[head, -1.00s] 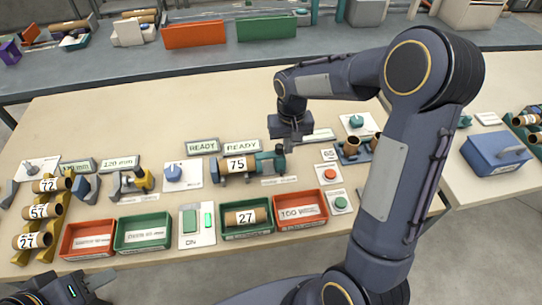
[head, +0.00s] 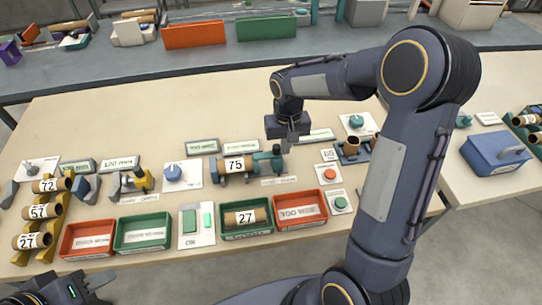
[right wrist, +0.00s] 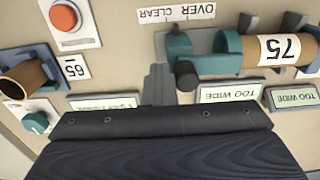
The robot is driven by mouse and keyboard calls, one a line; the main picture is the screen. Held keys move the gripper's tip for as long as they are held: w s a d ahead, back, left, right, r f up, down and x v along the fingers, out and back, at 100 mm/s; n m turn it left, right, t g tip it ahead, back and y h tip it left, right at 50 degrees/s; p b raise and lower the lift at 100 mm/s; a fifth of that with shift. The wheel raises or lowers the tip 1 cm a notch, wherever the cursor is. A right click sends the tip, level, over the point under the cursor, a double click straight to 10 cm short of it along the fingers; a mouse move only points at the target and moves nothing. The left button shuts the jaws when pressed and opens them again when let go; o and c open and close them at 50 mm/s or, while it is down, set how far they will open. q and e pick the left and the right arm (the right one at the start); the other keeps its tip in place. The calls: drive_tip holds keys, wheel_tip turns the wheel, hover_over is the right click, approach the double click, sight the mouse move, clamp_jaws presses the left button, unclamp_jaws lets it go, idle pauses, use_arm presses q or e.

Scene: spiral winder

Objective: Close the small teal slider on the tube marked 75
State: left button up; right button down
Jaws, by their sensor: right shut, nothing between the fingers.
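The small teal slider (right wrist: 183,52) with a dark round knob stands at the tube's end beside a teal ring. In the head view the slider (head: 277,160) is at the holder's right end. My right gripper (head: 291,146) is shut and empty, just above and behind the slider; I cannot tell if it touches.
Two signs behind the holder read TOO WIDE (right wrist: 230,93). An OVER CLEAR label (right wrist: 177,13) lies by the slider. Red and green trays (head: 273,230) line the front.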

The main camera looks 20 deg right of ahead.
idle(0.7)
drive_tip(key=shift+s+d, duration=0.15)
drive_tip(key=shift+d, duration=0.3)
wheel_tip(320, 180, up, 7)
drive_tip(key=p, duration=0.5)
drive_tip(key=shift+p, duration=0.3)
drive_tip(key=s+a+r+t+y, duration=0.1)
drive_tip(key=s+r+t+y, duration=0.15)
drive_tip(key=s+r, duration=0.7)
drive_tip(key=s+a+n+t+y, duration=0.1)
drive_tip(key=s+a+t, duration=0.2)
drive_tip(key=s, duration=1)
drive_tip(key=shift+a+f, duration=0.3)
drive_tip(key=shift+a, duration=0.8)
